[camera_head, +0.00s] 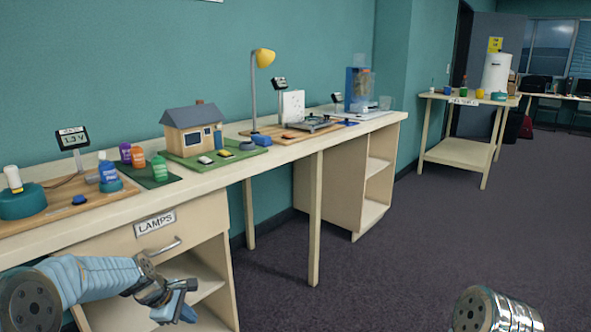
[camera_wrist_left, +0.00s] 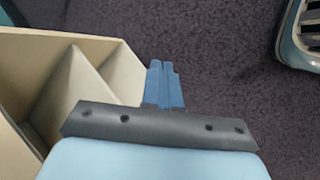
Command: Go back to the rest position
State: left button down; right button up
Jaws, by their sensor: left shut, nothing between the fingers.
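My left gripper (camera_head: 178,303) hangs low in front of the long bench, below the drawer (camera_head: 130,240) labelled LAMPS. In the left wrist view its blue fingers (camera_wrist_left: 164,85) are together with nothing between them, over dark carpet beside the cream open shelf unit (camera_wrist_left: 85,50). My right gripper is not in either view.
The bench top (camera_head: 215,172) holds a model house (camera_head: 194,130), a yellow lamp (camera_head: 264,58), several bottles and a meter display (camera_head: 72,138). Bench legs and open shelves stand close to my left arm. A second table (camera_head: 455,150) is farther right. Carpet (camera_head: 400,255) between is clear.

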pick_arm(q)
jog(key=s+d+f+m+g, duration=0.1)
jog(key=s+d+f+m, duration=0.15)
jog(key=f, duration=0.35)
jog(key=s+d+f+m, duration=0.2)
jog(key=s+d+f, duration=0.15)
jog(key=f, duration=0.25)
jog(key=s+d+f+m, duration=0.3)
jog(key=s+f, duration=0.1)
jog(key=s, duration=0.3)
jog(key=s+d+f+m+g, duration=0.1)
jog(key=s+d+f+m, duration=0.3)
jog(key=s, duration=0.4)
jog(key=s+d+f+m+g, duration=0.1)
jog(key=s+d+f+m, duration=0.2)
jog(key=s, duration=0.4)
jog(key=shift+s+d+f+m, duration=0.4)
jog(key=shift+f+m, duration=0.15)
jog(key=shift+f, duration=0.05)
jog(key=shift+a, duration=0.1)
